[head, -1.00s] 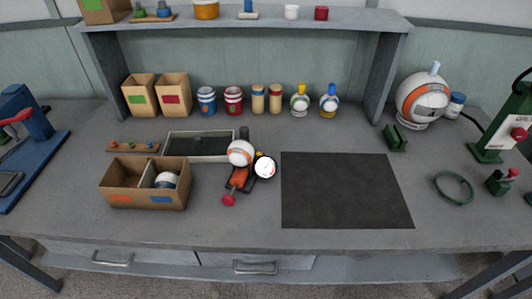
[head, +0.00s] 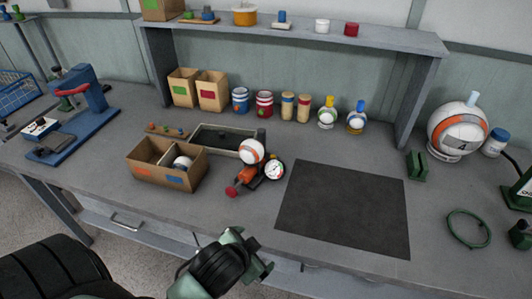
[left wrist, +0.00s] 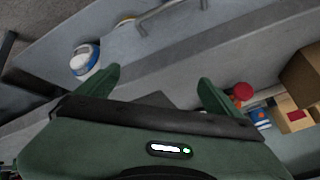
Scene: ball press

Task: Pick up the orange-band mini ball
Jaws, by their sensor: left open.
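The orange-band mini ball (head: 250,151), white with an orange band, sits on the small orange-and-black device with a round gauge (head: 274,170), mid-table. A second mini ball (head: 183,162) lies in the right compartment of the cardboard box (head: 165,178); its band is mostly hidden. My left gripper (head: 253,251) is in front of the table's front edge, well short of the orange-band ball, open and empty. In the left wrist view its fingers (left wrist: 160,92) are spread with no ball between them. My right gripper is not in view.
A shallow grey tray (head: 250,131) is behind the orange-band ball. A black mat (head: 345,210) lies to its right. A big ball (head: 457,133) stands at the right, a blue press (head: 85,110) at the left. Cans and bottles line the back under the shelf (head: 300,33).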

